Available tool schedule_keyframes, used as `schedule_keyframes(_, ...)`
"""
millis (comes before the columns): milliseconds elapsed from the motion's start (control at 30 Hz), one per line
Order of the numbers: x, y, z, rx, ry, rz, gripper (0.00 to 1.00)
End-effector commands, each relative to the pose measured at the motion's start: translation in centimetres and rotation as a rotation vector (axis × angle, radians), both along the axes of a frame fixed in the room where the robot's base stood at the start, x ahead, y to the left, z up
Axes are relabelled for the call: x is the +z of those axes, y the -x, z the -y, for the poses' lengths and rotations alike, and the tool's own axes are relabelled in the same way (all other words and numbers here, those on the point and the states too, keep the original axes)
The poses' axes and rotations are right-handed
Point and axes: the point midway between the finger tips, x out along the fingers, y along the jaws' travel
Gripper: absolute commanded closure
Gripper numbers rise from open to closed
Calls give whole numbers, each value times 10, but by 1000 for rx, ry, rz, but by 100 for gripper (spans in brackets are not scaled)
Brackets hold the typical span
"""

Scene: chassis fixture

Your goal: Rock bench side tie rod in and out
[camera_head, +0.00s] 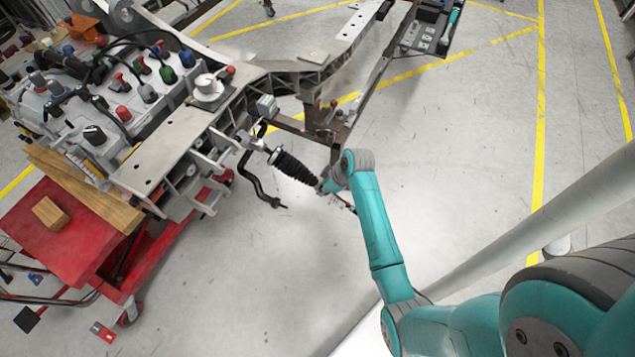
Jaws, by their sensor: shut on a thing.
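The tie rod (317,182) comes out of the outer end of a black ribbed rubber boot (292,167) on the chassis fixture, pointing down and to the right. My gripper (327,187) is at the outer end of the boot and is shut on the tie rod. My wrist and the gripper hide most of the rod there, and the fingers are too small to make out. A thin end shows just past the gripper at lower right. A black curved bar (258,185) hangs beside the boot on the left, apart from my gripper.
The pale metal chassis frame (155,155) runs from lower left to the top. Grey floor (460,140) with yellow lines is clear at right.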

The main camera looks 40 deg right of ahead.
Motion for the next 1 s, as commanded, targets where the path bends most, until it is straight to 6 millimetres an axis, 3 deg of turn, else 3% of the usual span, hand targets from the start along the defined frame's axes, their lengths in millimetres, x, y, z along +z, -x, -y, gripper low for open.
schedule_keyframes(1000, 3, 12, 5, 1, 1, 5, 100)
